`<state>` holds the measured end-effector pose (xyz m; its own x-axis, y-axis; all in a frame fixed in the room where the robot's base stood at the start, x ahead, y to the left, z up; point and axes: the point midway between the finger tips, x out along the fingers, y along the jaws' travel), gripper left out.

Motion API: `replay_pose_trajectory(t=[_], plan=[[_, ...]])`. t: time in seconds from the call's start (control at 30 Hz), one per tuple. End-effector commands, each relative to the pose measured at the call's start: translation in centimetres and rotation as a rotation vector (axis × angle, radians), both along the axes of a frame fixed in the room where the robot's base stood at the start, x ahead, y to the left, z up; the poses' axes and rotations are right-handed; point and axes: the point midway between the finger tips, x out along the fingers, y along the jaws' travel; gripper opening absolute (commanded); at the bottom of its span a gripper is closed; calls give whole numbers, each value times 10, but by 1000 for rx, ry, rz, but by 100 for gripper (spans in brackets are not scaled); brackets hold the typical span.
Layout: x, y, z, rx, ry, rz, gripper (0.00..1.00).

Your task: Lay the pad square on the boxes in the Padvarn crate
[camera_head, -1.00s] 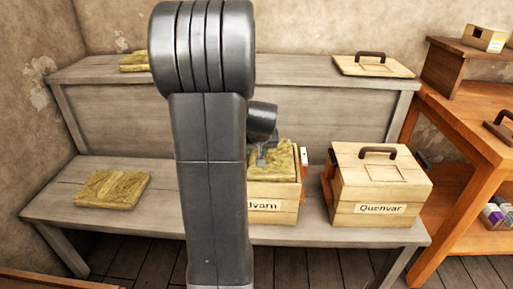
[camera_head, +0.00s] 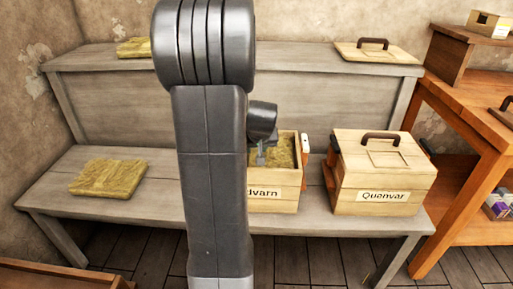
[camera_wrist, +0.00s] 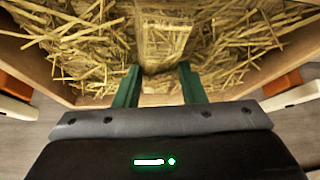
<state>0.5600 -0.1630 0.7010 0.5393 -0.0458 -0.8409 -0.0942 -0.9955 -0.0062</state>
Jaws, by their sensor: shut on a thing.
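The pad (camera_head: 283,153) is a straw-yellow fibrous slab inside the Padvarn crate (camera_head: 274,205), a pale wooden box on the lower bench. My arm hides the crate's left part and half its label. The pad lies at or just below the rim, roughly in line with the walls. My gripper (camera_head: 262,154) points down over the crate and is shut on the pad. In the wrist view its green fingers (camera_wrist: 160,84) pinch a raised middle part of the pad (camera_wrist: 90,50). The boxes under the pad are hidden.
The lidded Quenvar crate (camera_head: 385,178) stands close on the right. Another pad (camera_head: 108,177) lies on the bench at left, and one (camera_head: 133,47) on the upper shelf. A loose lid (camera_head: 375,52) lies at upper right. An orange-brown table (camera_head: 470,120) stands at far right.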

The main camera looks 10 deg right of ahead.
Motion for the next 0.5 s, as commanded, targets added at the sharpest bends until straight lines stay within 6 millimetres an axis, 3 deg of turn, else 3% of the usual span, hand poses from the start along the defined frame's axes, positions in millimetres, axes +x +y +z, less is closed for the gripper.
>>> replay_pose_trajectory(t=[0.43, 0.47, 0.5], plan=[[0, 0, -1, 0, -1, 0, 0], [0, 0, -1, 0, -1, 0, 41], [0, 0, -1, 0, -1, 0, 48]])
